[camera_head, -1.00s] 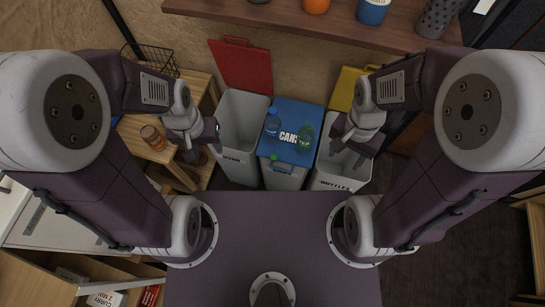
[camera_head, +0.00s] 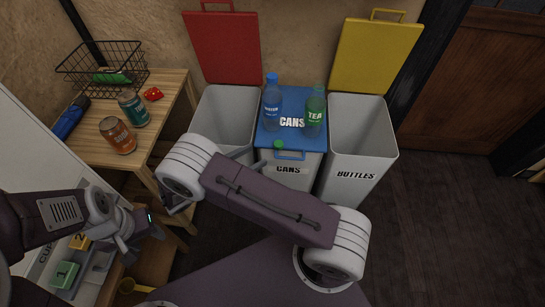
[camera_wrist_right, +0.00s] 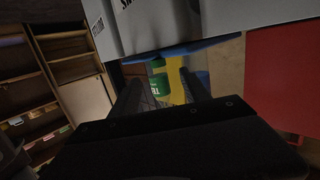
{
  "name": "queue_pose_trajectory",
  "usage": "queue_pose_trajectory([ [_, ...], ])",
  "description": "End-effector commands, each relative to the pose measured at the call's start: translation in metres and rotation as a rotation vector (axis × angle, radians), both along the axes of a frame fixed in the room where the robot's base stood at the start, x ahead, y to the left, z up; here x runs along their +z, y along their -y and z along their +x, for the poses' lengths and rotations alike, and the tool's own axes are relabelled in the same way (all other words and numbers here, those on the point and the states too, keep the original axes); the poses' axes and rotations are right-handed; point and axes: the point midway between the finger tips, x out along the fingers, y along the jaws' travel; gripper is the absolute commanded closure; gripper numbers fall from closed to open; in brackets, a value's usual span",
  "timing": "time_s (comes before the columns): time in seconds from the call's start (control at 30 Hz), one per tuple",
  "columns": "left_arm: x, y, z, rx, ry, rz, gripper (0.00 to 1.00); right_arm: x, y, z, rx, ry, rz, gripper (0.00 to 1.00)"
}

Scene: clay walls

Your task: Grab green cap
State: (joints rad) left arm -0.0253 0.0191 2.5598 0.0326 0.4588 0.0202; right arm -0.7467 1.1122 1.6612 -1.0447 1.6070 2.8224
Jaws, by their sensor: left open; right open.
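A small green cap (camera_head: 279,145) shows at the front edge of the blue lid (camera_head: 266,138) of the cans bin, beside its handle. A clear tea bottle (camera_head: 315,112) with a green label and green top stands on the lid. In the right wrist view, green parts of a bottle (camera_wrist_right: 160,86) show beyond my right gripper (camera_wrist_right: 162,92), which is open with nothing between its fingers. In the head view my right arm crosses the middle, and its gripper is mostly hidden behind it. My left gripper (camera_head: 150,232) is open and empty at the lower left, away from the bins.
A water bottle (camera_head: 271,102) stands on the blue lid. An open grey bin (camera_head: 226,98) and the bottles bin (camera_head: 357,150) flank it, with red (camera_head: 222,48) and yellow (camera_head: 376,55) lids behind.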

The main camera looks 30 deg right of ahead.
Motion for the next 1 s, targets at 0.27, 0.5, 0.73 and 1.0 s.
queue_pose_trajectory([
  [0.27, -0.005, 0.0, 0.0, 0.0, 0.0, 0.0, 0.51, -0.003, 0.023, 0.004, -0.006, -0.002, 0.001, 0.45],
  [0.5, -0.011, 0.0, 0.0, 0.0, 0.0, 0.0, 0.51, -0.005, 0.045, 0.009, -0.004, -0.001, 0.002, 0.45],
  [0.73, -0.023, 0.0, 0.0, 0.0, 0.0, 0.0, 0.51, -0.011, 0.083, 0.017, -0.005, 0.0, 0.003, 0.45],
  [1.0, -0.023, 0.0, 0.0, 0.0, 0.0, 0.0, 0.51, -0.01, 0.089, 0.019, -0.003, -0.001, 0.003, 0.45],
])
